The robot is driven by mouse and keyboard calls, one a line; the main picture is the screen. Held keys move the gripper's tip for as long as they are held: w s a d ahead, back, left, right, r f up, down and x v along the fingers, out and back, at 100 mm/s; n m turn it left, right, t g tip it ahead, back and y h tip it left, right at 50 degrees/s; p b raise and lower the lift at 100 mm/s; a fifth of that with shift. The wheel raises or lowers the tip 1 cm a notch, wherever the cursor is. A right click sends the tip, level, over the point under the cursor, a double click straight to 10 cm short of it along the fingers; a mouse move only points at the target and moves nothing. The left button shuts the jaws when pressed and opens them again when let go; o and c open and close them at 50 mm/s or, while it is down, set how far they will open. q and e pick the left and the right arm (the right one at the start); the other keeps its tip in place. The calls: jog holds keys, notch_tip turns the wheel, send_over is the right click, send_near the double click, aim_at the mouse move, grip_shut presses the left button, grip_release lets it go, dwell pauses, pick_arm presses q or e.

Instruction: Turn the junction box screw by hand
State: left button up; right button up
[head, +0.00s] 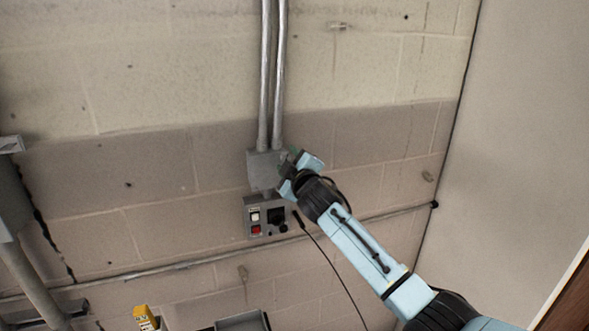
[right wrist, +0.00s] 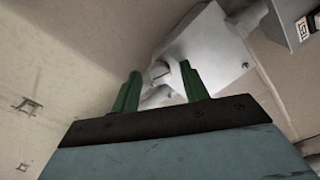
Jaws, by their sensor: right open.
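The junction box (head: 262,170) is a grey box on the block wall, below two vertical conduits. In the right wrist view the junction box (right wrist: 206,52) is pale grey, and its slotted round screw (right wrist: 159,73) shows between my fingertips. My right gripper (head: 285,157) is at the right side of the box in the head view. In the right wrist view the right gripper (right wrist: 161,76) has its two green fingers apart, on either side of the screw. I cannot tell whether the fingers touch it. My left gripper is not in view.
A control panel (head: 266,217) with a white switch, a red switch and a dark socket sits just below the box. A black cable (head: 331,262) hangs beside it. A horizontal pipe (head: 180,264) runs along the wall. A yellow object (head: 145,317) is at the bottom.

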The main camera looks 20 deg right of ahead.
jog(key=s+b, duration=0.2)
jog(key=s, duration=1.1)
jog(key=shift+d, duration=0.25)
jog(key=shift+s, duration=0.1)
